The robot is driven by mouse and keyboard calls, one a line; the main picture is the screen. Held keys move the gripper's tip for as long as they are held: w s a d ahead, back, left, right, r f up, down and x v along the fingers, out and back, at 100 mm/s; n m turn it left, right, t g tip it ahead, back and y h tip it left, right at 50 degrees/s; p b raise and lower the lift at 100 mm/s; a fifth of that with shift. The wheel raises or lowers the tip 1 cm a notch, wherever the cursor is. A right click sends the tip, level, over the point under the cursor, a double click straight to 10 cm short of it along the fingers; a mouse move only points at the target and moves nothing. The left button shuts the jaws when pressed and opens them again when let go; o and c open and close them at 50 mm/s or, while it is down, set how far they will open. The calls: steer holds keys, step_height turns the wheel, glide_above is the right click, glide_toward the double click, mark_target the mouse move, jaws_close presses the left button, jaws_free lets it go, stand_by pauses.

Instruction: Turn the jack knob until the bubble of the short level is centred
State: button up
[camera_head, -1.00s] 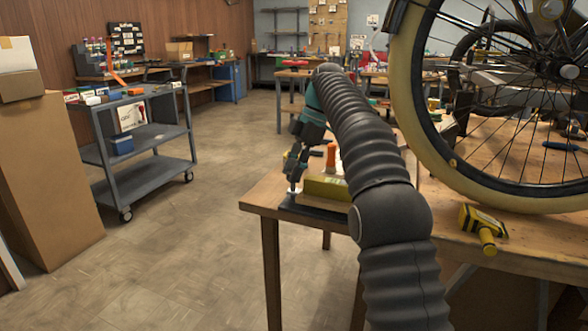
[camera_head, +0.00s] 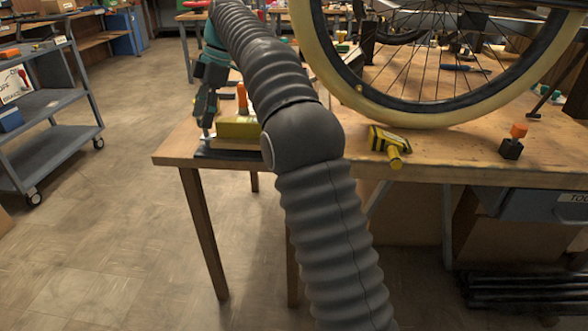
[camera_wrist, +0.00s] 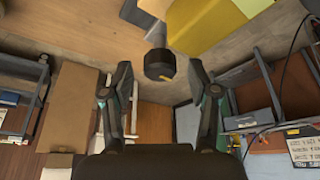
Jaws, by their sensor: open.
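The jack knob (camera_wrist: 159,66) is a dark round knob with a yellow mark, at the upper middle of the wrist view. A pale stem rises from it. My gripper (camera_wrist: 161,68) is open, with one finger on each side of the knob and clear gaps between. A yellow block, which looks like the short level (camera_wrist: 205,22), lies beyond the knob. In the head view the yellow block (camera_head: 238,127) sits at the bench's left corner, beside my gripper (camera_head: 205,128). The knob is too small to make out there, and no bubble shows.
The wooden bench (camera_head: 440,165) carries a large wheel (camera_head: 420,118), a yellow-black tool (camera_head: 388,143) and an orange-topped black item (camera_head: 514,142). An orange item (camera_head: 242,98) stands behind the block. A grey cart (camera_head: 60,100) is at left. The floor between is clear.

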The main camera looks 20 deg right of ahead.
steer(key=m+t, duration=0.1)
steer(key=m, duration=0.2)
steer(key=shift+s, duration=0.1)
steer(key=m+t, duration=0.2)
steer(key=m, duration=0.2)
steer(key=m+b, duration=0.1)
steer(key=m, duration=0.1)
steer(key=m+t+b, duration=0.1)
steer(key=shift+f+m+h+b, duration=0.2)
steer(key=shift+m+h+b, duration=0.2)
steer(key=m+t+h+b, duration=0.1)
steer(key=m+b, duration=0.3)
steer(key=shift+a+m+b, duration=0.1)
steer(key=shift+m+b, duration=0.2)
steer(key=shift+b, duration=0.1)
steer(key=a+p+v, duration=0.1)
steer(key=p+v, duration=0.4)
steer(key=v, duration=0.9)
steer(key=s+d+f+m, duration=0.1)
steer(key=s+d+f, duration=0.3)
steer(key=s, duration=0.4)
steer(key=s+d+f+m+t+h+p, duration=0.1)
steer(key=s+d+f+m, duration=0.1)
steer(key=s+d+f, duration=0.3)
steer(key=s+d+f+m+h, duration=0.1)
steer(key=s+d+f, duration=0.3)
steer(key=s, duration=0.7)
steer(key=shift+d+f+m+t+p, duration=0.35)
steer(key=shift+d+m+t+p, duration=0.05)
steer(key=shift+d, duration=0.2)
